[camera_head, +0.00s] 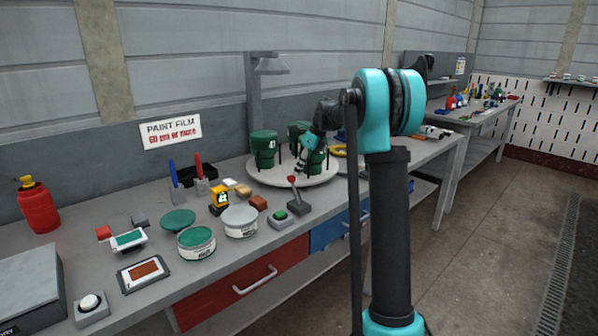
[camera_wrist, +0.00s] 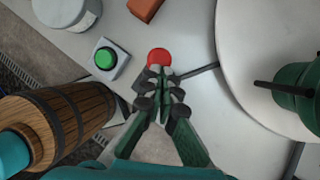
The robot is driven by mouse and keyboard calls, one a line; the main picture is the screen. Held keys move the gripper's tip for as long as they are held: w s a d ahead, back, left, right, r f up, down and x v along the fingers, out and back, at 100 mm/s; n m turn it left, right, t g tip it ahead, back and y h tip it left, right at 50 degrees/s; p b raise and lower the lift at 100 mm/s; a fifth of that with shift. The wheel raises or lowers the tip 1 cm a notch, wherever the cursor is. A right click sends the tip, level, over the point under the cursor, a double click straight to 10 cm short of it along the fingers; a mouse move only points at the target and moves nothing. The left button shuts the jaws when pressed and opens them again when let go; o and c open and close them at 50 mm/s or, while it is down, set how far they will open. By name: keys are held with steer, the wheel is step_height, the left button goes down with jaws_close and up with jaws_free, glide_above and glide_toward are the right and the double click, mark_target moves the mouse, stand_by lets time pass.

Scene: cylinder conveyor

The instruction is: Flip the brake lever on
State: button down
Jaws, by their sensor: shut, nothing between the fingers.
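The brake lever (camera_head: 297,196) stands on the bench in front of the turntable, a dark stick with a red knob on a grey base. In the wrist view its red knob (camera_wrist: 158,56) shows just beyond my fingertips, which partly cover it. My gripper (camera_wrist: 161,72) is shut and empty, with its fingers together. In the head view my gripper (camera_head: 301,165) is small and dark, just above and beside the knob. I cannot tell whether it touches the knob.
A green button box (camera_head: 280,216) sits left of the lever, also in the wrist view (camera_wrist: 105,60). The round turntable (camera_head: 262,178) with green containers stands behind. Paint tins (camera_head: 240,221) and a brown block (camera_head: 257,202) lie left. A wooden barrel (camera_wrist: 60,125) shows lower left in the wrist view.

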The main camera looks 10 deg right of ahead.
steer(key=d+v, duration=0.1)
steer(key=v, duration=1.2)
steer(key=shift+s+d+f, duration=0.3)
steer(key=shift+s+f, duration=0.1)
steer(key=s+f+n+t+h, duration=0.1)
steer(key=s+f+n, duration=0.7)
steer(key=s, duration=0.5)
steer(key=s+d+f+n+t+h, duration=0.1)
steer(key=s+f+n+h, duration=0.1)
steer(key=s+f+n, duration=0.6)
steer(key=s+d+f+n+t+h, duration=0.1)
steer(key=s+f+n, duration=0.7)
steer(key=s, duration=1)
step_height(320, 180, down, 5)
steer(key=shift+r+t+h, duration=0.1)
steer(key=shift+t+h, duration=0.3)
steer(key=shift+t, duration=0.1)
